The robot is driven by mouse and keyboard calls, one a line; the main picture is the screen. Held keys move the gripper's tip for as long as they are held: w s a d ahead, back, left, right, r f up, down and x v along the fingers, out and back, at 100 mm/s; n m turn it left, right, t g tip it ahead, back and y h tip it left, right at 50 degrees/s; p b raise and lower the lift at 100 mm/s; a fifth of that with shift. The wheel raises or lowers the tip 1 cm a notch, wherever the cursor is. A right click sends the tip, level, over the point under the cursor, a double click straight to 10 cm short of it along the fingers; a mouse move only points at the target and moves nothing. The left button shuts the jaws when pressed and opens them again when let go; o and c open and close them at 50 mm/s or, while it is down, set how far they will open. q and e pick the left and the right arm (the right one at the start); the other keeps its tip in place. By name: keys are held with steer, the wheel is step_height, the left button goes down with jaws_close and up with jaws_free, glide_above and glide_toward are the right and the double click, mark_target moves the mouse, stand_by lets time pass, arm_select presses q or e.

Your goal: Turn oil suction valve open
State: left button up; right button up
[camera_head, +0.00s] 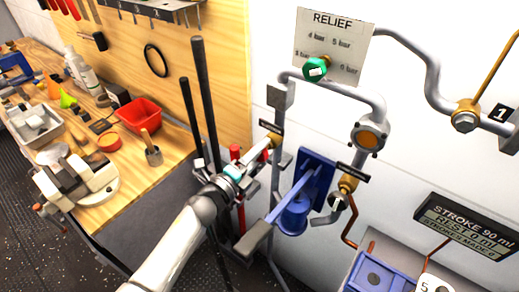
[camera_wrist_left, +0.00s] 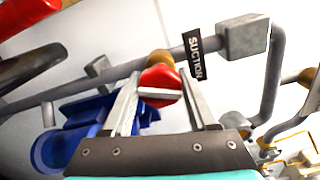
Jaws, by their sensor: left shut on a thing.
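The suction valve shows in the left wrist view as a red knob (camera_wrist_left: 160,78) with a pale bar across its face, on a brass body. A black label reading SUCTION (camera_wrist_left: 197,55) sits beside it on the grey pipe. My left gripper (camera_wrist_left: 160,95) is shut on the knob, one finger on each side. My right gripper is not in view.
A blue pump (camera_head: 296,214) with a grey-ended lever stands just right of my left gripper. A green relief knob (camera_head: 317,69) and grey pipes (camera_head: 345,90) are on the wall above. A wooden bench (camera_head: 120,180) with a red bin (camera_head: 137,115) is at the left.

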arm_select(q)
steer(key=n+p, duration=0.1)
steer(key=n, duration=0.3)
steer(key=shift+n, duration=0.4)
stand_by(0.4)
steer(key=o, duration=1.4)
steer(key=v, duration=1.5)
steer(key=shift+s+a+b, duration=0.1)
steer(key=shift+s+b, duration=0.05)
steer(key=shift+b, duration=0.15)
